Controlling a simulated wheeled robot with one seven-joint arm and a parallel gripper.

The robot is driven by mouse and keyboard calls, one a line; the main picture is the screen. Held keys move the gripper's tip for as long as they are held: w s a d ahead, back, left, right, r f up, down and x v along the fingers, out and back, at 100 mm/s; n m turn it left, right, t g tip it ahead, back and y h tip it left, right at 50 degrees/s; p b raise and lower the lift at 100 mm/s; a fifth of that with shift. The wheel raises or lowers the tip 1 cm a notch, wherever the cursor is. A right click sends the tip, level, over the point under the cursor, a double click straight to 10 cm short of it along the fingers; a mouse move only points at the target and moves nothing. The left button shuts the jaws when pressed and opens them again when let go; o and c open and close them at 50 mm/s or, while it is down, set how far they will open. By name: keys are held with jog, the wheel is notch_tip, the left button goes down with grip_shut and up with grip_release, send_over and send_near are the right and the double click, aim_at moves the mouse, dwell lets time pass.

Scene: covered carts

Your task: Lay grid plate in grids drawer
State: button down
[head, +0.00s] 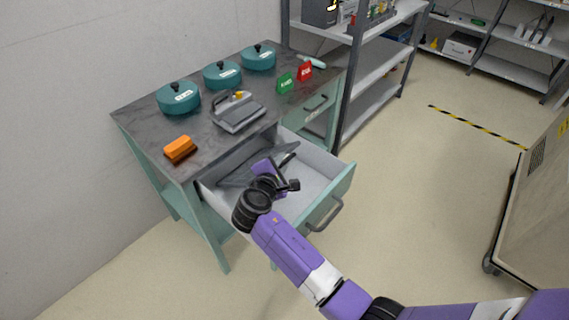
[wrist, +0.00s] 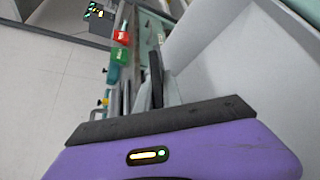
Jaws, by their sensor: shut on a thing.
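The open drawer (head: 340,188) has a pale interior and a green front with a grey handle, and juts from the workbench; I cannot read a label on it. A dark grey flat plate (head: 240,172), seemingly the grid plate, is inside the drawer outline, tilted, near its back left side. My purple gripper (head: 276,163) is over the drawer and shut on the plate. My wrist hides part of the plate and drawer. I cannot tell whether the plate touches the drawer floor. In the wrist view, the drawer's pale wall (wrist: 225,60) is close beside the gripper.
The grey benchtop (head: 150,128) carries several teal lidded pots (head: 178,99), an orange block (head: 180,149), a grey device (head: 239,112), and green (head: 287,82) and red (head: 305,70) signs. Shelving (head: 375,70) stands behind. A covered cart (head: 535,200) is at right; floor between is clear.

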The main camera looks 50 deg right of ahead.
jog(key=shift+w, duration=0.15)
jog(key=c, duration=1.4)
grip_release()
jog(key=shift+a, duration=0.1)
jog(key=v, duration=0.7)
jog(key=shift+s+a+r, duration=0.15)
jog(key=shift+s+a, duration=0.05)
jog(key=shift+a, duration=0.05)
